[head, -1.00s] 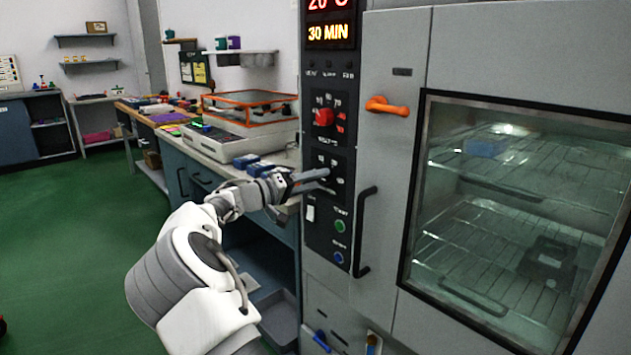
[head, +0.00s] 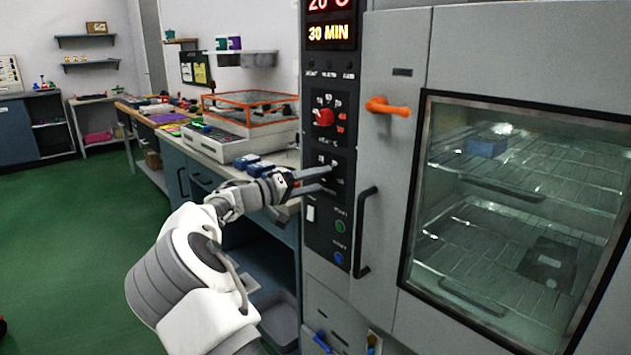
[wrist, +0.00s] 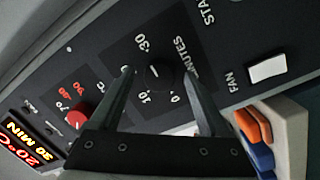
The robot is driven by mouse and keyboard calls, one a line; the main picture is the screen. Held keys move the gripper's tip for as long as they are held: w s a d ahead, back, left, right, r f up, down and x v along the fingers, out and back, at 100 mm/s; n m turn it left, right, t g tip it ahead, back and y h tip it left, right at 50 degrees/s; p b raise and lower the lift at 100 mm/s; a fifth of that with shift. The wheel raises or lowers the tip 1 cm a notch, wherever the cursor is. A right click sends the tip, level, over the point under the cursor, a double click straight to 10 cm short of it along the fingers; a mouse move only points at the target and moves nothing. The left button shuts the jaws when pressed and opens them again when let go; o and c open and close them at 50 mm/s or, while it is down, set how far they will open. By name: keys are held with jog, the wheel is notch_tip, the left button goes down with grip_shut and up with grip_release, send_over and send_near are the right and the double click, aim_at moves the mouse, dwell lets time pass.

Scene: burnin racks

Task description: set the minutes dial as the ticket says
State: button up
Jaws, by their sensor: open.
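The black minutes dial (wrist: 159,75) sits on the dark control panel, with 0, 10 and 30 readable around it in the wrist view. My gripper (wrist: 158,82) is open, with one finger on each side of the dial; I cannot tell whether either touches it. In the head view my gripper (head: 332,178) is at the panel's lower dial, which its fingers largely hide. The dial's pointer is too dark to read. The display (head: 328,32) reads 30 MIN, and also shows in the wrist view (wrist: 18,135). I see no readable ticket.
A red temperature dial (head: 324,117) is above the minutes dial. A white FAN switch (wrist: 267,69) and green and blue buttons are lower on the panel. A black handle (head: 364,235) and an orange door handle (head: 387,106) stick out to the right. A workbench is behind my arm.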

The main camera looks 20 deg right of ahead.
jog(key=p+v, duration=0.4)
jog(key=v, duration=1.3)
jog(key=shift+a, duration=0.2)
jog(key=shift+s, duration=0.1)
jog(key=s+d+f+g+y, duration=0.2)
jog(key=s+d+g+y, duration=0.2)
jog(key=s+d+y, duration=0.7)
jog(key=s+a+r+n+t+y, duration=0.1)
jog(key=s+a+n+t+y, duration=0.2)
jog(key=s, duration=1)
jog(key=s+a+r+n+t+y, duration=0.1)
jog(key=s+a+t+y, duration=0.2)
jog(key=s, duration=1.1)
notch_tip(320, 180, up, 24)
jog(key=a+g+p, duration=0.1)
jog(key=p, duration=2.3)
jog(key=shift+s, duration=0.2)
